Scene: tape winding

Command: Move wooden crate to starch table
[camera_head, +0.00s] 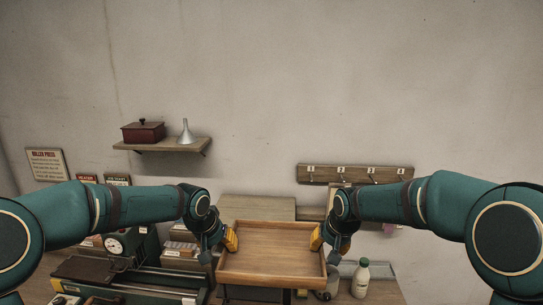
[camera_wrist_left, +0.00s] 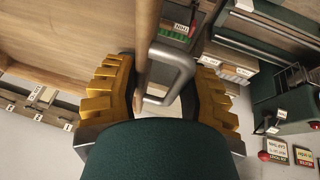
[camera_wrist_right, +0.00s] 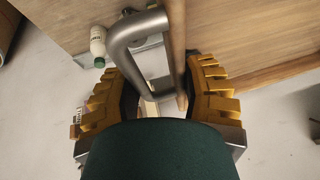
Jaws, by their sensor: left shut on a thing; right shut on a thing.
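The wooden crate (camera_head: 270,264) is a shallow, empty, open tray, held roughly level in front of me above the bench. My left gripper (camera_head: 231,240) is shut on its left side; the left wrist view shows a grey metal handle (camera_wrist_left: 178,62) on the crate wall between the yellow fingers. My right gripper (camera_head: 317,238) is shut on the opposite side, with a matching handle (camera_wrist_right: 140,35) between its fingers in the right wrist view. I cannot tell from these views which surface is the starch table.
A green machine with a dial (camera_head: 115,245) stands on the left. A white bottle (camera_head: 360,279) stands just right of the crate. A wall shelf (camera_head: 162,145) holds a red box and a funnel. A numbered hook rail (camera_head: 355,174) is on the wall behind.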

